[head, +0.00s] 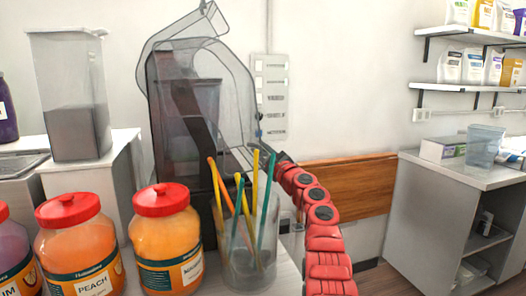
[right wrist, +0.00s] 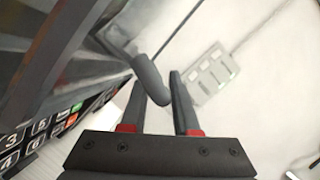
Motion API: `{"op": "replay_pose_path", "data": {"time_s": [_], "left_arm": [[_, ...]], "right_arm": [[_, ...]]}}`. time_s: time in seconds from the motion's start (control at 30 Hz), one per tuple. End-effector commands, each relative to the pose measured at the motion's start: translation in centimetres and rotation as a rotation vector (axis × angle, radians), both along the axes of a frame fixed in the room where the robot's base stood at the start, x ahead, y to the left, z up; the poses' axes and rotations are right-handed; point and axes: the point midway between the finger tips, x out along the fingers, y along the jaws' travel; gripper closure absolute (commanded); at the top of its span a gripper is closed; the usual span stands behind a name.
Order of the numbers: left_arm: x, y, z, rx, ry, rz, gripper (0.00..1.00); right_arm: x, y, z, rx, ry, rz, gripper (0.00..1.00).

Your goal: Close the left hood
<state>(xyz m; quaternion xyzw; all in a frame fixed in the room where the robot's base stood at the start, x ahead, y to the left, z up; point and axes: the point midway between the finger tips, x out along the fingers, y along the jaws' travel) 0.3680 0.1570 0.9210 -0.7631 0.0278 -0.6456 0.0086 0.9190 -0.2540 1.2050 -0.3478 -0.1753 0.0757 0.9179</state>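A clear smoky hood (head: 232,85) with a second clear curved panel at its top (head: 185,30) stands over a dark machine (head: 160,120) in the middle left of the head view. The upper panel is tilted up and back. My left gripper is out of view.
A clear cup of coloured straws (head: 248,250) stands in front of the machine. Red-lidded jars (head: 165,240) and a tall clear container (head: 72,70) stand to the left. A keypad (right wrist: 45,135) shows in the wrist view. A counter (head: 465,175) stands at right.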

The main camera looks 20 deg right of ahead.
Motion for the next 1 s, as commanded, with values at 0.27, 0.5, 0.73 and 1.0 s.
{"op": "replay_pose_path", "data": {"time_s": [0.27,0.5,0.73,1.0], "left_arm": [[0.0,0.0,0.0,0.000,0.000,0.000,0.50],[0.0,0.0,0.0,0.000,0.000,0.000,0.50],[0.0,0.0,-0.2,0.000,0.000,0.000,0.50],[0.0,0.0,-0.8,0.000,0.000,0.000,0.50]], "right_arm": [[0.0,-0.3,0.0,0.000,0.000,-0.004,0.70],[-0.1,-0.4,-0.1,0.001,0.000,-0.006,0.70],[-1.5,-0.8,-0.9,0.004,0.001,-0.006,0.70],[-5.5,-1.6,-2.1,-0.010,0.004,-0.004,0.70]]}}
